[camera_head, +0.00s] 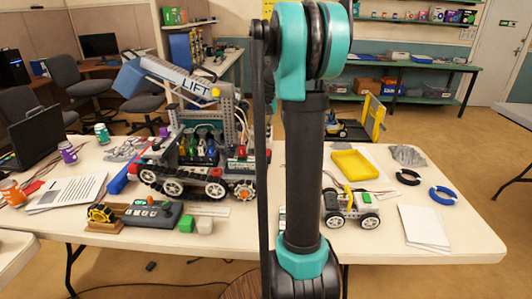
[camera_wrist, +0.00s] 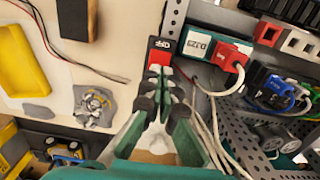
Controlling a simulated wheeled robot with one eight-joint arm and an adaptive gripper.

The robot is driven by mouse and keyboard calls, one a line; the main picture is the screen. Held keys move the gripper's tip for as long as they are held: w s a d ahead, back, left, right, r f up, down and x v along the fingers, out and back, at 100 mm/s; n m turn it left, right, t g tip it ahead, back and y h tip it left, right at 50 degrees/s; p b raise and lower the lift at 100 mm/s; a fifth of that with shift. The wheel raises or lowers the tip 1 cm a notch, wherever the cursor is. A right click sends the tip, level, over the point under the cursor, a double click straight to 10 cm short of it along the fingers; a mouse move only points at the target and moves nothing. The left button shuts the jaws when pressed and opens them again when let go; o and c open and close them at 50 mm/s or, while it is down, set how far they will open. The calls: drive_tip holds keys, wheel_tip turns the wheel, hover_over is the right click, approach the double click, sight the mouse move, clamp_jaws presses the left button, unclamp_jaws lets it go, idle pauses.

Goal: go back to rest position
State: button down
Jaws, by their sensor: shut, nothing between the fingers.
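My gripper (camera_wrist: 160,95) shows in the wrist view with its dark-tipped, green fingers close together and nothing held. Its tips are just below a small red block marked OFF (camera_wrist: 160,48) in the picture; I cannot tell whether they touch it. In the head view my arm rises through the middle and hides part of the table; the gripper itself cannot be seen there.
The large tracked LIFT robot (camera_head: 200,150) stands on the white table (camera_head: 245,235). A small wheeled robot (camera_head: 350,207) and yellow tray (camera_head: 356,163) are on the right. In the wrist view, wires and a red plug (camera_wrist: 229,55) lie close by.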

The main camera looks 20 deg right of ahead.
drive_tip(key=shift+r, duration=0.75)
drive_tip(key=s+a+f+n+t, duration=0.1)
drive_tip(key=s+a+f, duration=0.2)
drive_tip(key=s, duration=0.6)
drive_tip(key=s+a+f+n+t, duration=0.1)
drive_tip(key=s+a+f, duration=0.3)
drive_tip(key=s+f, duration=0.4)
drive_tip(key=s+a+f+n+t, duration=0.2)
drive_tip(key=s+a+f, duration=0.2)
drive_tip(key=s, duration=0.6)
drive_tip(key=shift+s+a+f+n, duration=0.1)
drive_tip(key=shift+s+f+n, duration=0.05)
drive_tip(key=shift+f, duration=0.25)
drive_tip(key=shift+s+a+f+n, duration=0.1)
drive_tip(key=shift+f+n, duration=0.05)
drive_tip(key=shift+f, duration=0.25)
